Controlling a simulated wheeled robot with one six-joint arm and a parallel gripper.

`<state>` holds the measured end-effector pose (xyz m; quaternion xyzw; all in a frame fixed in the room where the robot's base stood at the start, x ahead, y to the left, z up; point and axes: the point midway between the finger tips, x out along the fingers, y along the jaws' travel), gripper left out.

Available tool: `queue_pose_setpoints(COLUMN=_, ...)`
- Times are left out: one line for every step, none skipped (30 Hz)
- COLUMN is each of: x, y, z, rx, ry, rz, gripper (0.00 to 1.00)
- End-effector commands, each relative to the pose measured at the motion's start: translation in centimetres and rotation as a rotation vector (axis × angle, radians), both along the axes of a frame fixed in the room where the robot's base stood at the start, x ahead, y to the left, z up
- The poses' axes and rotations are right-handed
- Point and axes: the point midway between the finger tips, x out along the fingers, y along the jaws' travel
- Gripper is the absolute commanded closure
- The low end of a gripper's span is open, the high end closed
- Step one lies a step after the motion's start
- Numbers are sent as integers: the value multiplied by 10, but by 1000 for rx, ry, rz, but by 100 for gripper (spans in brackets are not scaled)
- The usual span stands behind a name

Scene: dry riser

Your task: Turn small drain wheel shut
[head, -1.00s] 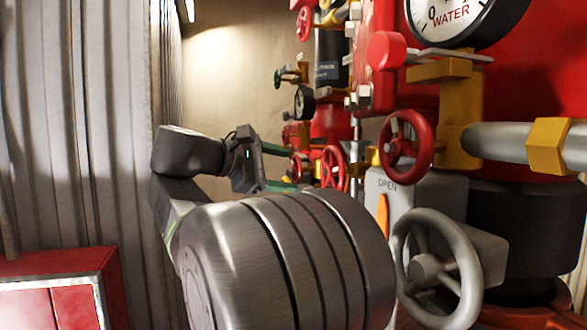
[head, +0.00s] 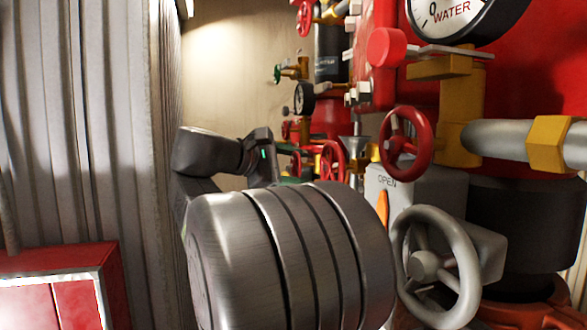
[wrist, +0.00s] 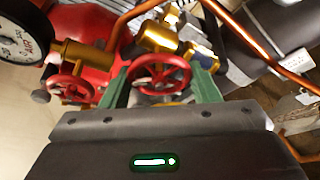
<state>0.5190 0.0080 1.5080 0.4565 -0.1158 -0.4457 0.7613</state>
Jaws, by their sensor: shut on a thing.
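A small red wheel (wrist: 157,73) with spokes sits in the middle of the wrist view, below a brass valve body (wrist: 163,37). The green fingers of my gripper (wrist: 160,80) stand on both sides of its rim and are shut on it. In the head view my gripper (head: 297,165) reaches in from the left among the red wheels, and my own arm hides part of the area. I cannot tell for sure which red wheel there is the held one.
A second red wheel (wrist: 72,87) and a gauge (wrist: 22,38) lie left of the held wheel in the wrist view. Copper pipes (wrist: 255,45) run at its right. In the head view, a nearer red wheel (head: 406,145), a grey wheel (head: 432,266) and a red cabinet (head: 60,270) surround my arm.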

Motion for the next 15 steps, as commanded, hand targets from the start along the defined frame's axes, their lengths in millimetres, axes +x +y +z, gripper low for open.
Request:
queue_pose_setpoints(x=0, y=0, z=-4, rx=8, ry=-23, rz=0, gripper=68)
queue_pose_setpoints(x=0, y=0, z=-5, rx=15, ry=-42, rz=-1, gripper=68)
queue_pose_setpoints(x=0, y=0, z=-6, rx=23, ry=-71, rz=0, gripper=68)
queue_pose_setpoints(x=0, y=0, z=-6, rx=30, ry=-95, rz=0, gripper=68)
queue_pose_setpoints(x=0, y=0, z=-7, rx=39, ry=-119, rz=0, gripper=67)
queue_pose_setpoints(x=0, y=0, z=-7, rx=49, ry=-151, rz=0, gripper=67)
queue_pose_setpoints(x=0, y=0, z=-7, rx=56, ry=-176, rz=-1, gripper=67)
queue_pose_setpoints(x=0, y=0, z=-7, rx=64, ry=-200, rz=0, gripper=67)
queue_pose_setpoints(x=0, y=0, z=-6, rx=74, ry=-230, rz=0, gripper=67)
queue_pose_setpoints(x=0, y=0, z=-6, rx=82, ry=-252, rz=0, gripper=67)
queue_pose_setpoints(x=0, y=0, z=-6, rx=87, ry=-271, rz=1, gripper=67)
queue_pose_setpoints(x=0, y=0, z=-5, rx=95, ry=-296, rz=-1, gripper=67)
queue_pose_setpoints(x=0, y=0, z=-4, rx=100, ry=-311, rz=-1, gripper=67)
queue_pose_setpoints(x=0, y=0, z=-4, rx=106, ry=-326, rz=-1, gripper=67)
queue_pose_setpoints(x=0, y=0, z=-3, rx=111, ry=-341, rz=0, gripper=67)
